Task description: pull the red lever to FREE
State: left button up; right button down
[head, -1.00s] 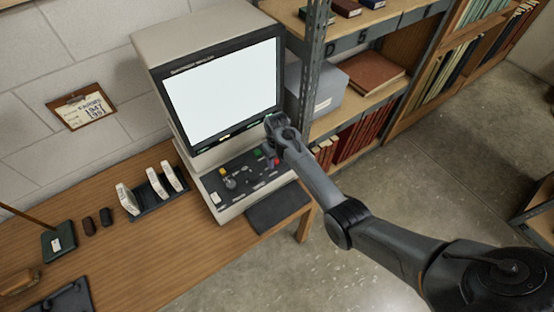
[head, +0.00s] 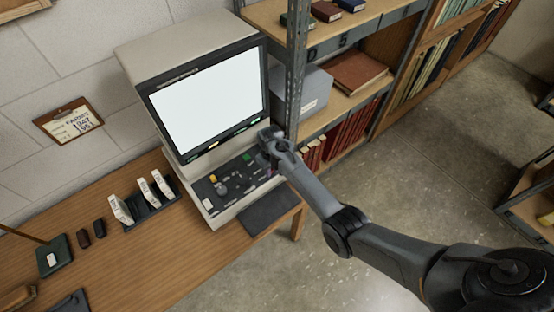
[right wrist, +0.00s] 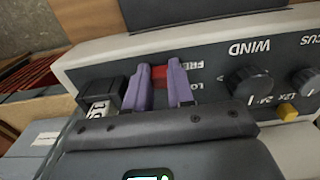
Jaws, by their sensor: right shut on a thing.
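The red lever (right wrist: 159,73) is on the sloping control panel (right wrist: 222,72) of the reader machine. In the right wrist view it shows between the two purple fingers of my right gripper (right wrist: 160,70), which is shut on it. The label FREE (right wrist: 205,65) is beside the fingers, and a partly covered label starting LO (right wrist: 198,85) is nearer the gripper body. The lever's base is hidden. In the head view my right gripper (head: 270,150) is over the panel's right end and covers the lever. My left gripper is not in view.
The WIND knob (right wrist: 250,85) and a yellow button (right wrist: 287,112) are on the same panel. The reader's lit screen (head: 210,100) rises behind it. A metal shelf post (head: 294,75) stands close to the right of the gripper. A dark pad (head: 268,212) lies in front.

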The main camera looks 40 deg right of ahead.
jog(key=c, duration=1)
grip_release()
jog(key=shift+s, duration=0.2)
jog(key=shift+o, duration=0.2)
jog(key=shift+w, duration=0.1)
notch_tip(320, 180, up, 11)
jog(key=shift+p, duration=0.4)
jog(key=shift+f, duration=0.15)
